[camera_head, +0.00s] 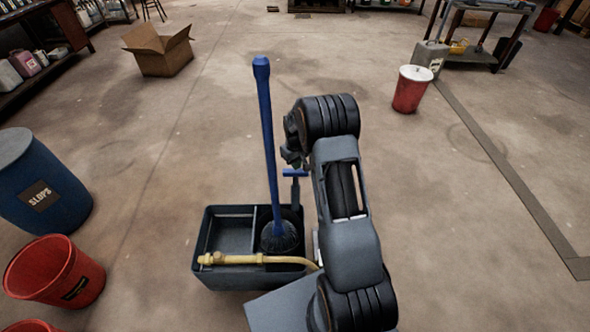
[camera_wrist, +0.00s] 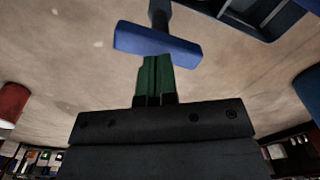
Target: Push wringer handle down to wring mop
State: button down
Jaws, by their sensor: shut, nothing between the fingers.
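The mop (camera_head: 267,150) stands with its blue handle nearly upright and its dark head (camera_head: 280,236) in the right compartment of the dark mop bucket (camera_head: 200,236). The wringer handle (camera_head: 295,172) is a blue T-shaped bar just right of the mop, raised above the bucket's back edge. In the wrist view the blue crossbar (camera_wrist: 158,45) lies right past my fingertips. My gripper (camera_wrist: 155,60) is shut and empty, its green fingers together; their tips appear at or close to the bar, and contact is unclear. In the head view my gripper (camera_head: 291,158) is partly hidden by my wrist.
A yellow pipe-like bar (camera_head: 255,259) crosses the bucket's front. A blue drum (camera_head: 40,190) and a red bucket (camera_head: 55,272) stand at left. A cardboard box (camera_head: 160,52) and a red bin (camera_head: 411,92) stand farther back. The floor behind the bucket is clear.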

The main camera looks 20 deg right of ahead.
aim_at(296, 173)
jog(key=shift+f, duration=0.15)
jog(key=shift+f+b, duration=1.9)
jog(key=shift+f, duration=0.95)
jog(key=shift+r, duration=0.2)
jog(key=shift+r+p, duration=2.45)
jog(key=shift+r, duration=0.9)
jog(key=shift+r, duration=0.1)
notch_tip(296, 173, up, 6)
jog(key=p, duration=0.4)
